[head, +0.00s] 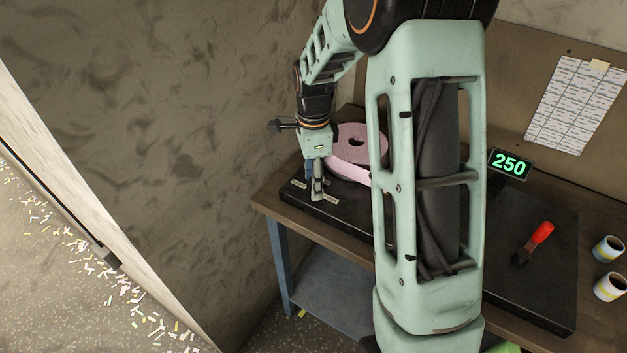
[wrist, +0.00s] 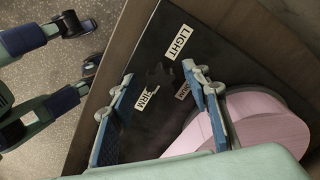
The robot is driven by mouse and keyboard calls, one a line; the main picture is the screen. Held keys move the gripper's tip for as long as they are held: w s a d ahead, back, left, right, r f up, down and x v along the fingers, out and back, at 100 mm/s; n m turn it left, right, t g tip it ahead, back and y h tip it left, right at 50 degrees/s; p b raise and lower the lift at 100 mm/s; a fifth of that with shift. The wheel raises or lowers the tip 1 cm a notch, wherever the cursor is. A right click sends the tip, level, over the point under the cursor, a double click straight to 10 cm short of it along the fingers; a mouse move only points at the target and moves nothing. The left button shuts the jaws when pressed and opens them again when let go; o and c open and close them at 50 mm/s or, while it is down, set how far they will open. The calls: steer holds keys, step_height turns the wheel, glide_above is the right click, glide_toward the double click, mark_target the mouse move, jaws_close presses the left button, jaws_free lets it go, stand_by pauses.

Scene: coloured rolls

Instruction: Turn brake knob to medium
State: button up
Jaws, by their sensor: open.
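The brake knob (wrist: 160,76) is a dark, star-shaped knob on the black base plate, between my fingertips in the wrist view. A white LIGHT label (wrist: 180,42) is above it and a FIRM label (wrist: 148,97) below it. A third small label (wrist: 183,91) lies beside the right finger, too partly covered to read surely. My gripper (wrist: 160,80) is open, with one finger on each side of the knob; I cannot tell whether either touches it. In the head view my gripper (head: 317,192) points down at the plate's left end and hides the knob. The knob's setting is unclear.
A pink roll (head: 346,133) stands close to the right of my gripper. A display (head: 510,163) reads 250. A red-handled tool (head: 541,234) lies on the plate's right part. A wall is at left.

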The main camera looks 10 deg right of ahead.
steer(key=shift+f, duration=0.25)
steer(key=c, duration=1.1)
